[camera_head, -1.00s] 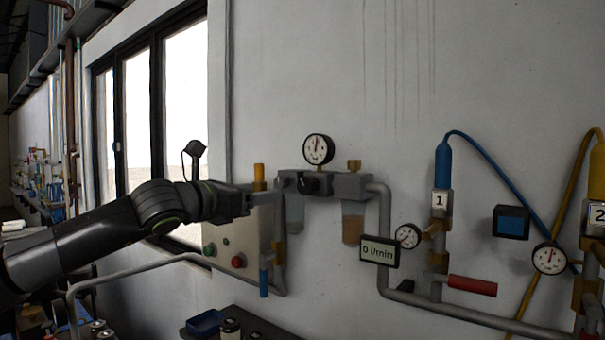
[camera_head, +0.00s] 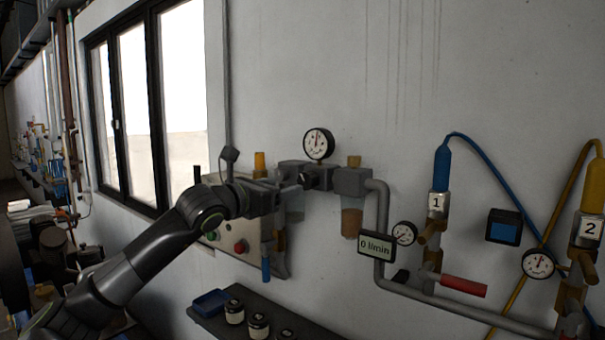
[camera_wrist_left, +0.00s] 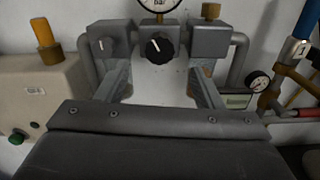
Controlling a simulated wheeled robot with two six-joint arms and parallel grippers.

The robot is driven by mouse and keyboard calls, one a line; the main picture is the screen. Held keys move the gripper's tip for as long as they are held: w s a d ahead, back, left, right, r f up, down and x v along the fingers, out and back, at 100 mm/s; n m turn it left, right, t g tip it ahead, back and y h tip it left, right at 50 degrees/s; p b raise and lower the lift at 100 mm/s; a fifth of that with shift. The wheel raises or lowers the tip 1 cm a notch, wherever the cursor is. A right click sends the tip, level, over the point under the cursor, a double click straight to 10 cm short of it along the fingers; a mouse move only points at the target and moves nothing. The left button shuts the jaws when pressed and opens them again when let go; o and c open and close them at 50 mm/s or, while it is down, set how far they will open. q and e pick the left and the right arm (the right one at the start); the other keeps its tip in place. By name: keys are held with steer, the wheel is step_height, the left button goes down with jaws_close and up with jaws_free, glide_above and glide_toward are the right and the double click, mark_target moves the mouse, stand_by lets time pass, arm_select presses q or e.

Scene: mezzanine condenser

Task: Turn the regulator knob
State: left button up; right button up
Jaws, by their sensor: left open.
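The regulator is a grey block under a round gauge (camera_head: 319,144) on the wall piping. Its black regulator knob (camera_wrist_left: 159,47) with a white pointer line faces the left wrist view, upper middle. My left gripper (camera_head: 288,195) is just left of and in front of the regulator. In the wrist view the left gripper (camera_wrist_left: 161,82) has its two fingers wide apart, empty, one on each side below the knob. The knob is not gripped. My right gripper is not in view.
A control box (camera_head: 232,233) with red and green buttons is left. A flow display (camera_head: 376,245) reads 0 l/min. Pipes, gauges and a red-handled valve (camera_head: 463,286) are right. A shelf (camera_head: 270,306) with jars is below.

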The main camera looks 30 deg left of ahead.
mark_target(304, 181)
arm_select(q)
steer(key=w+p, duration=0.1)
steer(key=w, duration=0.1)
steer(key=w+p, duration=0.1)
steer(key=w, duration=0.1)
steer(key=w+p, duration=0.1)
steer(key=w, duration=0.2)
steer(key=shift+d+r+p, duration=0.1)
steer(key=shift+d+p, duration=0.15)
steer(key=shift+p, duration=0.15)
steer(key=shift+w+d, duration=0.1)
steer(key=shift+w, duration=0.55)
